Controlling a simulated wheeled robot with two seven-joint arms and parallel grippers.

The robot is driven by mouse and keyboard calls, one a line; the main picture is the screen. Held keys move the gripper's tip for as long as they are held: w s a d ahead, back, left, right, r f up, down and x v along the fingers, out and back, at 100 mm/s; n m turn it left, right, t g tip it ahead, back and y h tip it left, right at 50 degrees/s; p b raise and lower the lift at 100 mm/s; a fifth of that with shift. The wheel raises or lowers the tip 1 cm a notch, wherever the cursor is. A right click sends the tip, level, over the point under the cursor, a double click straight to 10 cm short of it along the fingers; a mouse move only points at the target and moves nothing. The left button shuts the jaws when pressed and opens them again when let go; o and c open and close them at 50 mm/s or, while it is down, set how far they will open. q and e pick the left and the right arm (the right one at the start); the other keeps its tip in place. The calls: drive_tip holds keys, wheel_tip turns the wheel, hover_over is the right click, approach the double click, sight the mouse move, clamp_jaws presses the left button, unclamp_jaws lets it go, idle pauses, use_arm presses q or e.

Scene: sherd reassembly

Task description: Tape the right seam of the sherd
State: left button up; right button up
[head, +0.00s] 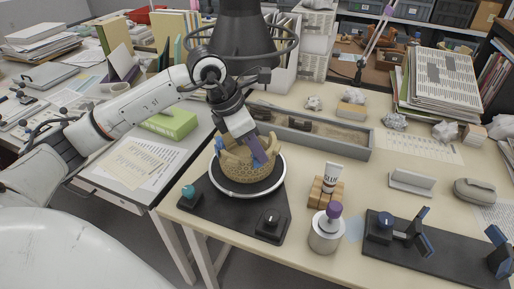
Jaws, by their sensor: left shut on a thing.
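A tan, patterned bowl (238,172) with a broken, uneven rim stands on a round turntable with a white edge (263,191). My left gripper (252,148) reaches down over the bowl's rim from above. It is shut on a tan sherd (234,157) at the rim, mostly hidden by the fingers. A purple flat part shows at the gripper's right side, against the bowl. Small blue patches show at the rim's left. The right seam cannot be made out. My right gripper is not in view.
A glue tube (332,175) stands in a wooden block, beside a pale jar (325,235) with a purple-topped thing. A black board (440,255) with blue-padded clamps lies right. A long grey tray (340,145) lies behind. Clear table lies between the jar and the turntable's base.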

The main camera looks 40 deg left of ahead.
use_arm(q)
drive_tip(key=o, duration=0.8)
drive_tip(key=shift+v, duration=0.8)
drive_tip(key=v, duration=0.8)
drive_tip(key=shift+r, duration=0.35)
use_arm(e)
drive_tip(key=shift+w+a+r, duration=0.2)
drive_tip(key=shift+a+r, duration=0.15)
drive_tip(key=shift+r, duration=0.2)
